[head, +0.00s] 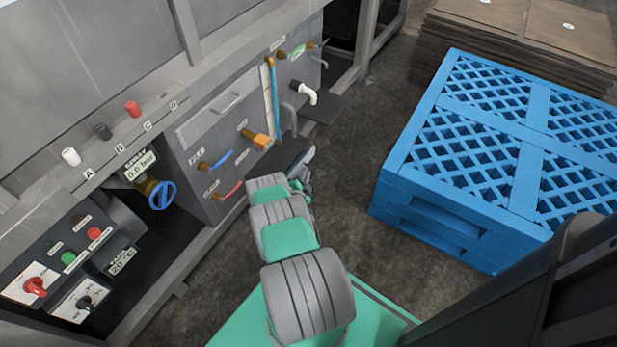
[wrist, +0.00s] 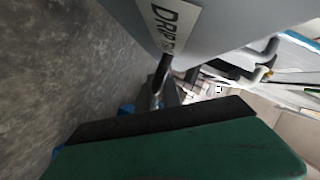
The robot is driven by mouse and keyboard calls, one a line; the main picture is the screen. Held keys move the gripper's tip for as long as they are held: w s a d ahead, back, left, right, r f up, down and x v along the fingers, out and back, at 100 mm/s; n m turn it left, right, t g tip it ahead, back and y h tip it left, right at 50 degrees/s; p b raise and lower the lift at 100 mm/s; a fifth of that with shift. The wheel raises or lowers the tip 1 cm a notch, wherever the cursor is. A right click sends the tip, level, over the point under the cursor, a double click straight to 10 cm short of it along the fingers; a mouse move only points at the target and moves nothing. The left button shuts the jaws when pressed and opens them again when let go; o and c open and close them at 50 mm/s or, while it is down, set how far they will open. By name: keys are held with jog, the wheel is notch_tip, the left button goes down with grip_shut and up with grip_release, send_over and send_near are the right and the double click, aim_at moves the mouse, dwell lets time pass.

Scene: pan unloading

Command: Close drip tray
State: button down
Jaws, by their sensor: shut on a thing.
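The drip tray shows in the head view as a dark flat shape (head: 276,156) jutting out from the lower cabinet front, below the orange-handled valve. My arm covers part of it. The exact contact is hidden in both views.
A grey cabinet with a handled drawer (head: 228,101), an orange valve handle (head: 261,141), blue (head: 221,158) and red levers and a white tap (head: 305,93) stands behind the tray. A blue slatted pallet stack (head: 440,215) is to the right. Bare floor lies between.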

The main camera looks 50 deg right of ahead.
jog(key=w+b, duration=0.1)
jog(key=w, duration=0.1)
jog(key=shift+w+a, duration=0.1)
jog(key=shift+w, duration=0.3)
jog(key=shift+r, duration=0.1)
jog(key=c, duration=1.8)
grip_release()
jog(key=shift+w, duration=0.1)
jog(key=p, duration=0.4)
send_near(300, 169)
jog(key=shift+w+d, duration=0.1)
jog(key=shift+d, duration=0.2)
